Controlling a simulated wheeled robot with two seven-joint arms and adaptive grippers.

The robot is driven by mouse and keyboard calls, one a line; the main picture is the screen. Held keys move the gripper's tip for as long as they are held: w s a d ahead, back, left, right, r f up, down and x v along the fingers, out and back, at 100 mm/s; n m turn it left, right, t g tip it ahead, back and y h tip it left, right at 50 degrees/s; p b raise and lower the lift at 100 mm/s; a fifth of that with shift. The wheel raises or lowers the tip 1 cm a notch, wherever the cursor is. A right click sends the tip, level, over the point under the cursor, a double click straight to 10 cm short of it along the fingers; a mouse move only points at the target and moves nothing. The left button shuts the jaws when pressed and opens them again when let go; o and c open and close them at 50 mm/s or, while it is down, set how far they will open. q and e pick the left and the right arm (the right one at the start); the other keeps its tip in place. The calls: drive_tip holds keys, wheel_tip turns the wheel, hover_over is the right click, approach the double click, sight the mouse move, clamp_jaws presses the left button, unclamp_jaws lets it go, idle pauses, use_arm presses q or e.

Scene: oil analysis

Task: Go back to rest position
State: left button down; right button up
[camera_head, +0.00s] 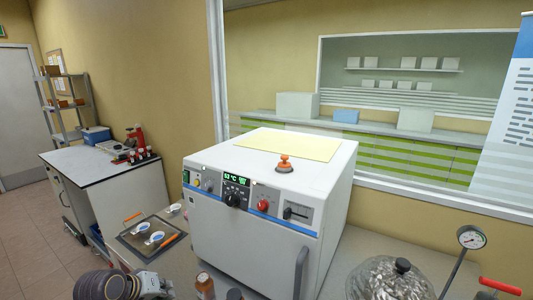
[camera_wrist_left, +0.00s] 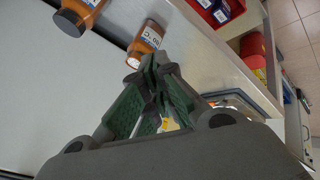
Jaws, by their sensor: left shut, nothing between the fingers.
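My left gripper (camera_head: 152,284) shows at the bottom left of the head view, low in front of the bench and partly cut off by the frame edge. In the left wrist view its green-padded fingers (camera_wrist_left: 156,72) are closed together with nothing between them. An orange-brown bottle (camera_wrist_left: 146,42) appears just beyond the fingertips there, and I cannot tell the exact gap. My right gripper is in neither view.
A white oven (camera_head: 250,225) fills the middle of the bench. A dark tray (camera_head: 135,249) with small dishes lies left of it. Bottles (camera_head: 205,286) stand in front. A glass dome (camera_head: 388,280) and a gauge (camera_head: 471,238) are at right. Floor (camera_head: 30,235) is clear at far left.

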use_arm(q)
drive_tip(key=s+d+f+m+g+y, duration=0.1)
drive_tip(key=s+d+f+m, duration=0.15)
drive_tip(key=s, duration=0.45)
drive_tip(key=s+d+f+m+g+y, duration=0.1)
drive_tip(key=s+d+f+m, duration=0.1)
drive_tip(key=s+f, duration=0.3)
drive_tip(key=s+d+f+m+g+y, duration=0.1)
drive_tip(key=s+d+f+m, duration=0.15)
drive_tip(key=s, duration=0.55)
wheel_tip(320, 180, down, 33)
drive_tip(key=s+g, duration=0.2)
drive_tip(key=s+a+f, duration=0.2)
drive_tip(key=s+f, duration=0.7)
drive_tip(key=s, duration=0.2)
drive_tip(key=s+a+f+g, duration=0.1)
drive_tip(key=s+a+f, duration=0.1)
drive_tip(key=s+f, duration=0.8)
drive_tip(key=shift+s+f, duration=0.2)
drive_tip(key=shift+s, duration=0.5)
